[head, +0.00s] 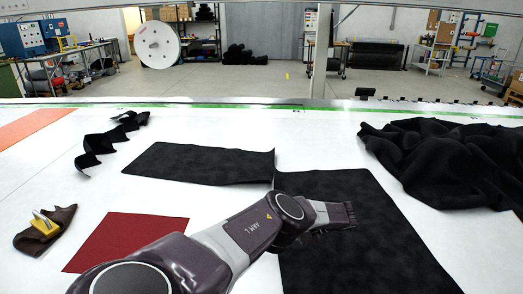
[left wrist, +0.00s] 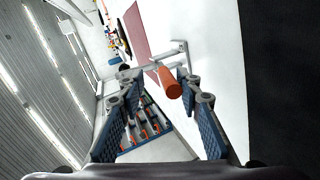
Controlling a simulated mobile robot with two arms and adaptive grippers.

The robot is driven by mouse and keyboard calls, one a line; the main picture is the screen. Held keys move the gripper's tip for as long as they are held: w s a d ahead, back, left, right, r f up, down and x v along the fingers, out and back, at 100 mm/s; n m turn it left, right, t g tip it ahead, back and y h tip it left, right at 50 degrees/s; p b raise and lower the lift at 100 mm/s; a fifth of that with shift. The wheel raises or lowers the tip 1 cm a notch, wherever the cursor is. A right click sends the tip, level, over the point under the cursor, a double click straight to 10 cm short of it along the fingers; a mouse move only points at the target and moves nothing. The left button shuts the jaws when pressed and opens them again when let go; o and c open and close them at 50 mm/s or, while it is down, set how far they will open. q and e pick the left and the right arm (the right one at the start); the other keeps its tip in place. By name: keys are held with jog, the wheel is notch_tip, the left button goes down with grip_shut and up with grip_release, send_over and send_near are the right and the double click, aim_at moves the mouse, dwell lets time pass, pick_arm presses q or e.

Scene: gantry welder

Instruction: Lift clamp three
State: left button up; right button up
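A clamp with a grey metal bar and an orange handle (left wrist: 168,84) shows in the left wrist view, between and just beyond my fingertips. My left gripper (left wrist: 158,88) is open, with a finger on either side of the handle. The handle is nearer the right-hand finger; I cannot tell whether they touch. Several more orange-handled clamps lie in a blue holder (left wrist: 161,150) below. In the head view my left arm reaches over a black sheet, and its dark end (head: 338,216) is hard to make out. These clamps do not show there. My right gripper is not in view.
The white table holds flat black sheets (head: 200,162), a red sheet (head: 125,240), a black cloth heap (head: 440,155), curled black scraps (head: 97,143) and a yellow tool (head: 44,224) on brown material. Bare table shows at the centre back.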

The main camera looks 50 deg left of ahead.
pick_arm(q)
jog(key=shift+w+r, duration=0.15)
jog(key=shift+r, duration=0.6)
jog(key=shift+s+r, duration=0.2)
jog(key=shift+r, duration=0.45)
notch_tip(320, 180, up, 7)
jog(key=shift+r, duration=0.15)
